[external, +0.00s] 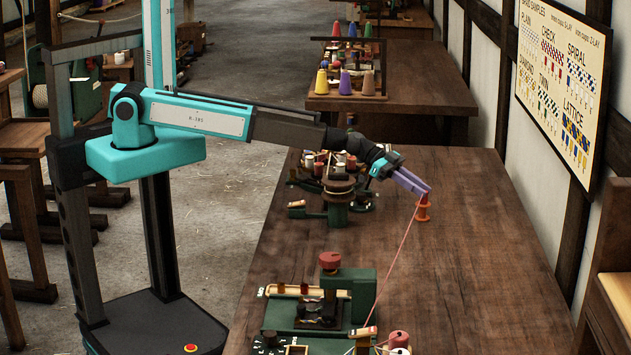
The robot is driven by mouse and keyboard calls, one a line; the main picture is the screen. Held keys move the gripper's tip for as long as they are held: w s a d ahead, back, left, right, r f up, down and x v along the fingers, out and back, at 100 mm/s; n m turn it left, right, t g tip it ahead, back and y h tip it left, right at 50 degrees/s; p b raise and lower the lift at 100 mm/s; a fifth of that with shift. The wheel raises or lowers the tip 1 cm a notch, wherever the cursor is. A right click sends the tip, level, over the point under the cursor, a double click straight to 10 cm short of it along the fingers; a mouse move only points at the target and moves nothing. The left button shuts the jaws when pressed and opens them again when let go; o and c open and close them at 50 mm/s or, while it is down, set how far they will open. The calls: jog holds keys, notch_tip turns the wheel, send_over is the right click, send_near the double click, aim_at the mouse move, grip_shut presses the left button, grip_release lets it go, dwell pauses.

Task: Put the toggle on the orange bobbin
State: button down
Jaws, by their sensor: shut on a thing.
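My gripper (427,191), with purple fingers, reaches down to the right over the table. It is shut at the end of a thin pink cord (392,256). The toggle is too small to make out between the fingertips. The orange bobbin (422,212) stands upright on the table right below the fingertips. I cannot tell whether the fingertips or the toggle touch its top. The cord runs taut from the fingertips down to the green device (308,343) at the table's front edge.
A green press with a red knob (330,261) stands at the front left of the table (500,260). A winder with small spools (338,186) stands under my forearm. Pink and white spools (399,339) are at the front. The table's right side is clear.

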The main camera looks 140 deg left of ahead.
jog(key=shift+f, duration=0.1)
jog(key=c, duration=1.6)
grip_release()
jog(key=shift+r+p, duration=0.25)
jog(key=shift+p, duration=0.05)
jog(key=shift+b+v, duration=2.15)
jog(key=shift+v, duration=3.9)
jog(key=shift+w, duration=0.15)
